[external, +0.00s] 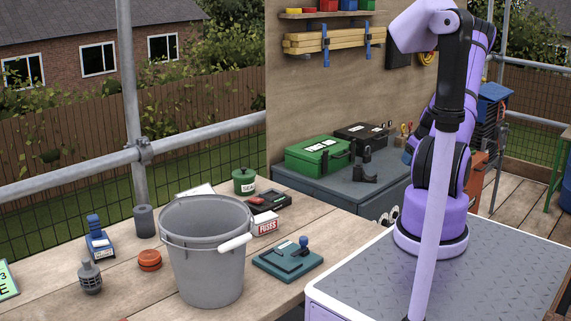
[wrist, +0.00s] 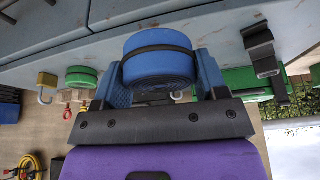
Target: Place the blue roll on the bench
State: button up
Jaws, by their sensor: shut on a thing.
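The blue roll (wrist: 160,62), with a dark band around it, sits between the blue fingers of my gripper (wrist: 163,78) in the wrist view. My gripper is shut on it. The roll appears close to the grey cabinet top (wrist: 225,30); I cannot tell whether it touches. The wooden bench (external: 128,290) fills the left foreground there. It carries a grey bucket (external: 207,260) and several small items.
On the bench stand a dark cylinder (external: 145,222), an orange disc (external: 149,261), a fuse box (external: 265,224) and a teal device (external: 288,260). A green case (external: 318,156) lies on the cabinet.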

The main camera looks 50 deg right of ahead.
notch_tip(320, 180, up, 6)
jog(key=shift+f, duration=0.1)
jog(key=w+a+n+y, duration=0.2)
jog(key=w+a+n, duration=0.4)
jog(key=a, duration=0.7)
jog(key=n+g+y, duration=0.3)
jog(key=n+g, duration=0.2)
jog(key=n, duration=0.8)
send_over(310, 225)
jog(key=d, duration=0.1)
notch_tip(310, 225, down, 5)
jog(key=shift+d+f, duration=0.1)
jog(key=shift+d, duration=0.1)
jog(key=shift+f, duration=4)
